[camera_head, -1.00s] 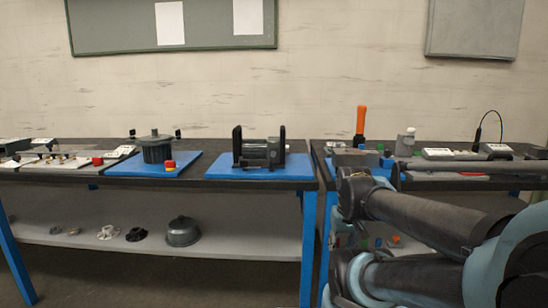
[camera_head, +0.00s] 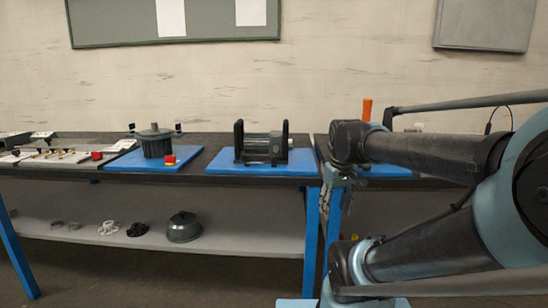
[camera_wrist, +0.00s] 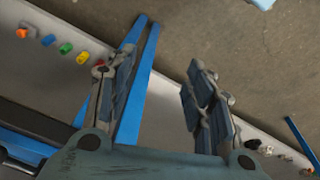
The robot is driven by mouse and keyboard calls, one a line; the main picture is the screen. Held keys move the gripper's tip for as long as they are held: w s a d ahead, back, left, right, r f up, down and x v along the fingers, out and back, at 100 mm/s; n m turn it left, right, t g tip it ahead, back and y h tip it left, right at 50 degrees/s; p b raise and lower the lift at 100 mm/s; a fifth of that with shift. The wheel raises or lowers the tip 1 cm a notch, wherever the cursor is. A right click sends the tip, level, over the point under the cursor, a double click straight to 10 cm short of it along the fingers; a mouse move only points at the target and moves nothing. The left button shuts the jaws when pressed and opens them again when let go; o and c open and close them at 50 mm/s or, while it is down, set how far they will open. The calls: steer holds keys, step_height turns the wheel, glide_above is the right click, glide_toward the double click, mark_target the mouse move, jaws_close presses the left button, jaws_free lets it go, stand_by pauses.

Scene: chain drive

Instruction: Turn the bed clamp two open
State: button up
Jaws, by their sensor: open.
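I cannot single out bed clamp two in either view. A dark machine with two upright side plates (camera_head: 262,146) stands on a blue mat (camera_head: 225,168) on the workbench. A dark ribbed round unit (camera_head: 156,141) stands on another blue mat at its left. My gripper (camera_head: 328,195) hangs at the bench front, right of the machine, by the gap between two benches. In the wrist view my gripper (camera_wrist: 162,68) has its two fingers wide apart with nothing between them. Below it show blue bench legs, a shelf and the floor.
A lower shelf (camera_head: 240,241) holds a dark dome (camera_head: 184,227) and several small parts. A red button (camera_head: 170,160) sits beside the ribbed unit. An orange handle (camera_head: 366,109) shows behind my arm. My arm hides much of the right bench. In the wrist view, coloured pieces (camera_wrist: 66,48) lie on a shelf.

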steer(key=w+a+r+n, duration=0.4)
steer(key=w+r, duration=0.3)
steer(key=r, duration=0.1)
steer(key=w+a+r+n, duration=0.3)
steer(key=w+a+r, duration=0.1)
steer(key=w+r, duration=0.35)
step_height(320, 180, up, 10)
steer(key=f+n+g, duration=0.1)
steer(key=n+g, duration=0.1)
steer(key=n, duration=0.5)
glide_above(274, 156)
step_height(274, 156, down, 16)
steer(key=shift+s+f, duration=0.15)
steer(key=shift+c, duration=0.5)
steer(key=c, duration=1)
